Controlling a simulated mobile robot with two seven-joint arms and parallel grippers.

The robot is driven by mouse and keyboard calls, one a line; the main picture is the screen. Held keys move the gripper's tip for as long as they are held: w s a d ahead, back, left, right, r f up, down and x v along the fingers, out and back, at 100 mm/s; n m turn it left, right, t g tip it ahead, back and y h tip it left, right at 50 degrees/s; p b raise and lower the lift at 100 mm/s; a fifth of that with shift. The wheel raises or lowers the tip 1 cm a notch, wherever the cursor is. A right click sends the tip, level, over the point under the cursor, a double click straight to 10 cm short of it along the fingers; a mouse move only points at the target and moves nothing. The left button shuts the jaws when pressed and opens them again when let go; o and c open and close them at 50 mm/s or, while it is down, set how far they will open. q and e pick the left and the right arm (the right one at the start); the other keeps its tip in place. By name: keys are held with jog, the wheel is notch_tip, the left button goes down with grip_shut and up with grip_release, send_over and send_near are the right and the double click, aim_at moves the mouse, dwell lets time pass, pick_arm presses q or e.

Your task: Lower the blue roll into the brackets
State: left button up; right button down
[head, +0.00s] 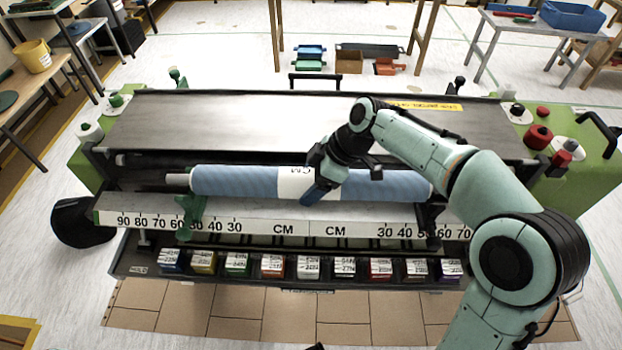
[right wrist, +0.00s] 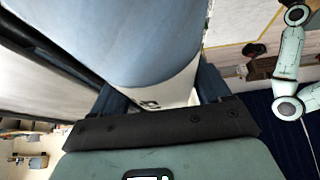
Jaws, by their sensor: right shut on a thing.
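The blue roll (head: 240,181) lies level across the machine in the head view, with a white band (head: 292,182) at its middle and a grey core end (head: 178,180) at the left. My right gripper (head: 318,188) is shut on the roll at this band. In the right wrist view the blue roll (right wrist: 130,40) fills the top between the fingers. A green bracket (head: 190,212) stands below the left end and a dark bracket (head: 428,222) below the right end. I cannot tell whether the roll touches the brackets. My left gripper does not show.
A white CM scale (head: 262,226) runs along the machine front. Below it is a row of several coloured, labelled boxes (head: 271,264). A flat grey metal cover (head: 220,120) lies behind the roll. Red knobs (head: 538,136) stand at the right end.

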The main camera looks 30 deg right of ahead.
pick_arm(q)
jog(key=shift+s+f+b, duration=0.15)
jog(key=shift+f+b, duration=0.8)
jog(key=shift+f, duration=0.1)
pick_arm(e)
jog(key=shift+f, duration=1)
pick_arm(q)
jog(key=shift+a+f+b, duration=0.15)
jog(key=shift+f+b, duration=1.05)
jog(key=shift+b, duration=0.05)
pick_arm(e)
jog(key=shift+f, duration=1.55)
grip_release()
jog(key=shift+f, duration=0.25)
jog(key=shift+r, duration=0.15)
jog(key=p+v, duration=0.3)
jog(key=v, duration=1.1)
jog(key=shift+a, duration=0.15)
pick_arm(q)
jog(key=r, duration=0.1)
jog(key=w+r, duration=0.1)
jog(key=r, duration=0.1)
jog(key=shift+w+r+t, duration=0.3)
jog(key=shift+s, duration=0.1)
pick_arm(e)
jog(key=shift+s, duration=0.1)
